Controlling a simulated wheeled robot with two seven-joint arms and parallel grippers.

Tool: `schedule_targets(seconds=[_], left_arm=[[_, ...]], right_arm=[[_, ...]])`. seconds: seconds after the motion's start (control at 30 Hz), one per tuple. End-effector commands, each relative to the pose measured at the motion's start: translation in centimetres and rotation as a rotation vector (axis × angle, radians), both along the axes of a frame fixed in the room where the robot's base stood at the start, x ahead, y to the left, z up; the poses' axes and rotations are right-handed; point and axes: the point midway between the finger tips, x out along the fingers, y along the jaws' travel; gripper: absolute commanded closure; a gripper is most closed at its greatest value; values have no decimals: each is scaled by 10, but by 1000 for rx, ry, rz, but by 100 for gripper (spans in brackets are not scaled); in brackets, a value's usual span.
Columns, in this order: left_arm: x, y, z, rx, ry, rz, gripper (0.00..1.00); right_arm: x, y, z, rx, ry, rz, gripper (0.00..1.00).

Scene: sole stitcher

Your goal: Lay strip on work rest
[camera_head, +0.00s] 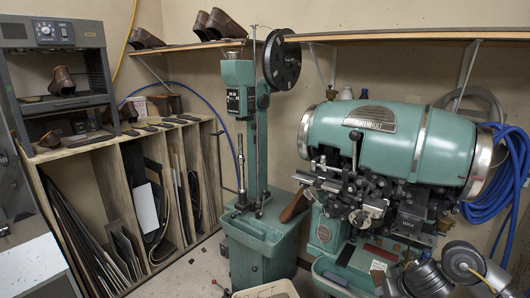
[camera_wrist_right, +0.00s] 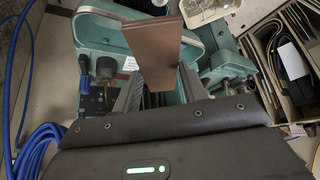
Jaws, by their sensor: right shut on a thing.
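The brown strip (camera_wrist_right: 157,48) is held at its near end between the two fingers of my right gripper (camera_wrist_right: 158,88) in the wrist view. Its wider far end sticks out free and touches nothing that I can see. In the head view a flat brown piece that looks like the same strip (camera_head: 294,207) slants down at the left of the stitcher's metal mechanism (camera_head: 367,208). I cannot make out the right gripper among the metal parts there. The work rest cannot be told apart from the mechanism. My left gripper is not in view.
The green stitcher barrel (camera_head: 390,138) and a green post machine (camera_head: 258,235) stand close on either side of the strip. A pale bin (camera_head: 268,290) is at the front. A wooden rack (camera_head: 115,190) stands left; blue hose (camera_head: 510,165) hangs right.

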Motion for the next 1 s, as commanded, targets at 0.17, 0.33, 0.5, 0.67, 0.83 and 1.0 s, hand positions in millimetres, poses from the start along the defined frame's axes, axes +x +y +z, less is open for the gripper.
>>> schedule_targets(seconds=[0.17, 0.33, 0.5, 0.67, 0.83, 1.0], left_arm=[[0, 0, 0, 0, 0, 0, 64], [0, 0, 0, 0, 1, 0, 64], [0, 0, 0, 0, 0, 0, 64], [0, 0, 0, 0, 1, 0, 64], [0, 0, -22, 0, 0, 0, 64], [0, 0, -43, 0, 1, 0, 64]], right_arm=[[4, 74, 50, -5, -11, 274, 87], [-26, 137, 86, -7, -7, 572, 87], [-70, 165, 100, -5, -3, 801, 87], [-103, 168, 102, -1, -1, 928, 87], [-115, 168, 79, 3, -1, 972, 88], [-115, 168, 59, 2, -1, 969, 88]])
